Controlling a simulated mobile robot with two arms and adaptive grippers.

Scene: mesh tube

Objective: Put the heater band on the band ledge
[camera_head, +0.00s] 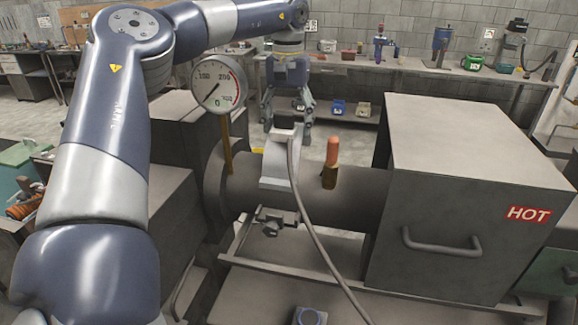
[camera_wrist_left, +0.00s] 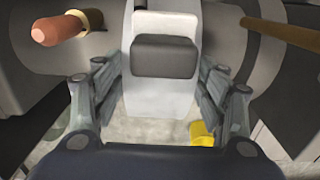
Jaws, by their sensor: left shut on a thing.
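The heater band (camera_head: 280,168) is a light grey ring on the dark barrel (camera_head: 350,205), with a small terminal box (camera_head: 285,132) on top and a grey cable running down in front. A clamp fitting (camera_head: 272,222) shows at its lower front. My left gripper (camera_head: 287,112) is at the band's upper back. A long flat ledge (camera_head: 300,277) below the barrel may be the band ledge; I cannot tell for sure. My right gripper is in neither view.
A pressure gauge (camera_head: 218,84) on a brass stem rises left of the band. An orange-tipped brass probe (camera_head: 331,162) stands close on its right. A large grey box marked HOT (camera_head: 470,170) fills the right. A workbench (camera_head: 400,63) is behind.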

